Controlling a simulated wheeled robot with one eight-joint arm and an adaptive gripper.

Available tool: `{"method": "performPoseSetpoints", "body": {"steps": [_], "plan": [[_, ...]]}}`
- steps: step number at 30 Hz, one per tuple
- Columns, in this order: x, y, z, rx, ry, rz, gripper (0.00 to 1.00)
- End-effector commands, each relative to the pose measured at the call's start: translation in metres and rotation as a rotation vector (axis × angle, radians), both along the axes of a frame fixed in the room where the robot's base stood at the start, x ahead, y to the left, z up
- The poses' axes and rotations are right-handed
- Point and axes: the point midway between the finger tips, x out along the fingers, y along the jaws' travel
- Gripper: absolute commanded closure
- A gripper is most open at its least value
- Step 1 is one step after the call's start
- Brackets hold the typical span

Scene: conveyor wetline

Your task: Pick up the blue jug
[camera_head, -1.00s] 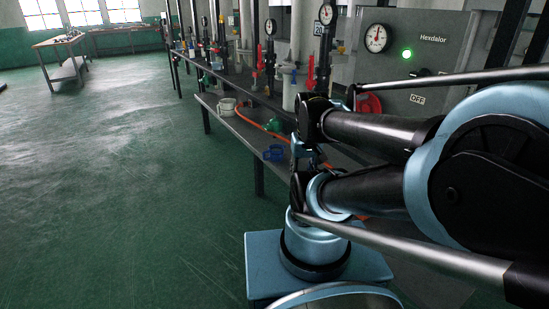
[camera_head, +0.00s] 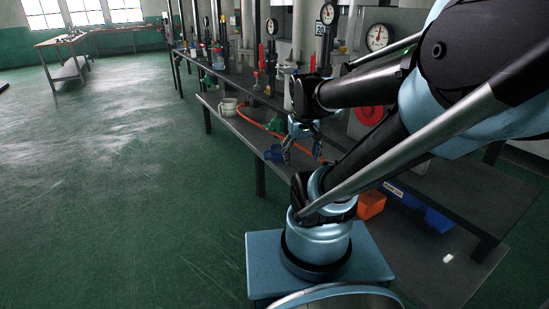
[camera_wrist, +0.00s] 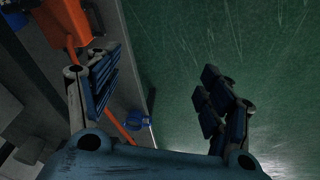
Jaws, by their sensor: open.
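The blue jug (camera_head: 273,153) sits on the lower shelf of the long bench, near its front edge. My gripper (camera_head: 303,154) is just right of it in the head view, open with its fingers pointing down. In the wrist view, a small blue thing (camera_wrist: 134,121), which looks like the jug, shows near the shelf edge between the open fingers (camera_wrist: 160,78). It lies toward the left finger and beyond it, and nothing is held. How far above the jug the fingers are I cannot tell.
An orange hose (camera_head: 249,121) runs along the lower shelf. A pale pot (camera_head: 228,106) and a green object (camera_head: 277,125) stand there too. An orange box (camera_head: 371,204) and a blue box (camera_head: 439,220) lie farther right. The green floor to the left is clear.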

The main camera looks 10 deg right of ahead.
Motion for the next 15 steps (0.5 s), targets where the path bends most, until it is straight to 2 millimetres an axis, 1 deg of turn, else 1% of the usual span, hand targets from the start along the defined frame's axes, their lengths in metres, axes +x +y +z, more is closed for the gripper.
{"method": "performPoseSetpoints", "body": {"steps": [1,6,15], "plan": [[0.011,0.001,0.004,-0.008,0.000,0.009,0.27],[0.045,0.004,0.012,-0.034,0.001,0.033,0.27],[0.109,0.014,0.015,-0.080,-0.001,0.076,0.27]]}}
